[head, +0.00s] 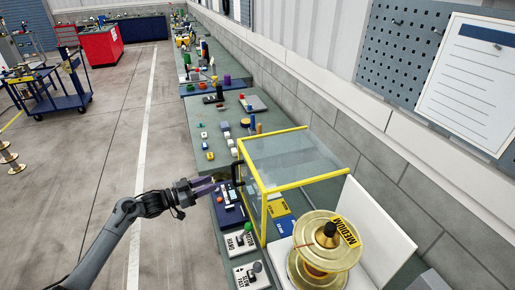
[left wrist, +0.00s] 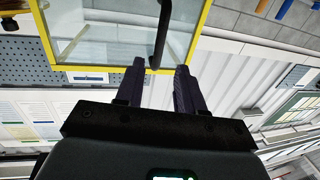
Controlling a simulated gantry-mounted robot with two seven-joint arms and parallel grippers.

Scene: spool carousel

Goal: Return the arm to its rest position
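My left arm comes in from the left in the head view, and its gripper (head: 212,182) is just left of the yellow-framed clear guard (head: 265,188), near the guard's black handle (head: 237,174). In the left wrist view the two dark fingers of my left gripper (left wrist: 160,64) stand apart with a gap between them. The black handle (left wrist: 162,32) shows beyond the fingertips, its lower end lined up with the gap. I cannot tell whether the fingers touch it. My right gripper is in neither view.
Control boxes with knobs (head: 240,243) lie along the bench's front edge. Small parts (head: 228,140) are spread further back on the bench (head: 206,122). The floor (head: 110,165) left of the bench is clear around my arm.

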